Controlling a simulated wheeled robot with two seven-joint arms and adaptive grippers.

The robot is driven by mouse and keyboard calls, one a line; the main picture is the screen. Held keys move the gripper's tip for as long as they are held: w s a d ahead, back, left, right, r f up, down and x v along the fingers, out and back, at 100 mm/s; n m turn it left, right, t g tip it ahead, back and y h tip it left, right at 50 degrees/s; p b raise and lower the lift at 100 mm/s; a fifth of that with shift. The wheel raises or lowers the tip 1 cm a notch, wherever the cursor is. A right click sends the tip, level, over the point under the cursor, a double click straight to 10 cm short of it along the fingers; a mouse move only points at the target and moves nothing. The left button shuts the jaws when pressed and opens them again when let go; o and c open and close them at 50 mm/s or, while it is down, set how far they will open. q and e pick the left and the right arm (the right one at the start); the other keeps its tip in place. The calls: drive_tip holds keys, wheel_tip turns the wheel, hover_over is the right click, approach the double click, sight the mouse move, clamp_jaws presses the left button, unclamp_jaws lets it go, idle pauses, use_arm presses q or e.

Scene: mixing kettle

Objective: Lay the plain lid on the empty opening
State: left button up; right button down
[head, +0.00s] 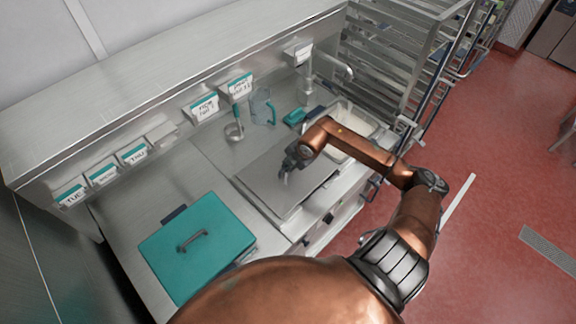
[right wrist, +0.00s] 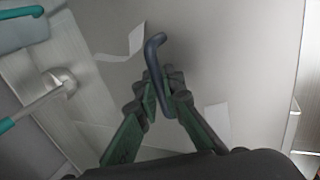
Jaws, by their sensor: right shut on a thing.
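The plain grey metal lid (head: 308,188) is at the middle of the counter, over a rectangular framed spot whose inside is hidden. My right gripper (head: 285,172) is above it and shut on its dark bar handle (right wrist: 155,62). In the right wrist view the fingers (right wrist: 162,98) close around the lower part of the handle, and the lid's flat top (right wrist: 245,60) fills most of the picture. I cannot tell whether the lid rests on the frame or is slightly above it. My left gripper is not in view.
A teal lid (head: 215,232) with a handle lies at the counter's left. A ladle (head: 234,130) and a clear jug (head: 262,106) stand behind the plain lid. A basin with pale contents (head: 358,119) is on the right, partly behind my arm. Labelled bins line the back.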

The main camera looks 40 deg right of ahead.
sight(293, 175)
drive_tip(key=shift+f, duration=0.1)
drive_tip(key=c, duration=2)
unclamp_jaws()
drive_tip(key=shift+o, duration=0.3)
drive_tip(key=shift+s+f, duration=0.1)
drive_tip(key=o, duration=0.4)
drive_tip(key=shift+o, duration=0.2)
drive_tip(key=shift+p+v, duration=2.65)
drive_tip(key=shift+v, duration=0.95)
